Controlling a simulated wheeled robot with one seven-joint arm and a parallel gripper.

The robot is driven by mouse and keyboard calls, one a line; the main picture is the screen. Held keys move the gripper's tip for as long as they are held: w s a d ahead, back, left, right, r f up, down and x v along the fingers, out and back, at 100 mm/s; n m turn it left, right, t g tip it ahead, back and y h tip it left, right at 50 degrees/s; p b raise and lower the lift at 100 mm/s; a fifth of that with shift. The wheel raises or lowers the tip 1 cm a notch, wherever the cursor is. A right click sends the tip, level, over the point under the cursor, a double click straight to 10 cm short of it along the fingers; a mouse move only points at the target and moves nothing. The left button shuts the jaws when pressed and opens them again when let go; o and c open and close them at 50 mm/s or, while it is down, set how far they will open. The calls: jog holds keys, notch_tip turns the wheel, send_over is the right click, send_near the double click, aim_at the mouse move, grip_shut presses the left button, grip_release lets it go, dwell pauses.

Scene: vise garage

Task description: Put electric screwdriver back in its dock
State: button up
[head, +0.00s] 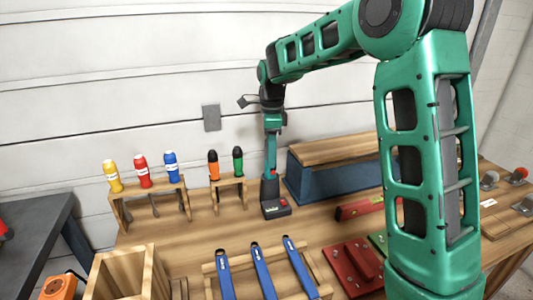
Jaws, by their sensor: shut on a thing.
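My gripper (271,168) points straight down above the back middle of the workbench. It is shut on the electric screwdriver (269,188), a dark upright body directly beneath the fingers. The screwdriver's lower end meets a dark base with a red spot and a pale label, which appears to be the dock (277,209), on the bench top. I cannot tell whether the screwdriver is seated in it or only just above it. The fingers hide the screwdriver's upper part.
Wooden racks hold hand screwdrivers (143,171) and two more drivers (237,160) just left. A blue box (318,188) stands close right, with a red level (359,208) before it. Blue-handled tools (262,270) lie in front. An open wooden box (128,258) stands front left.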

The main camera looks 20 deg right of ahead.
jog(key=shift+f, duration=0.65)
dwell(1.0)
jog(key=o, duration=1.1)
jog(key=shift+o, duration=0.6)
jog(key=shift+o, duration=1.3)
jog(key=shift+r, duration=3.5)
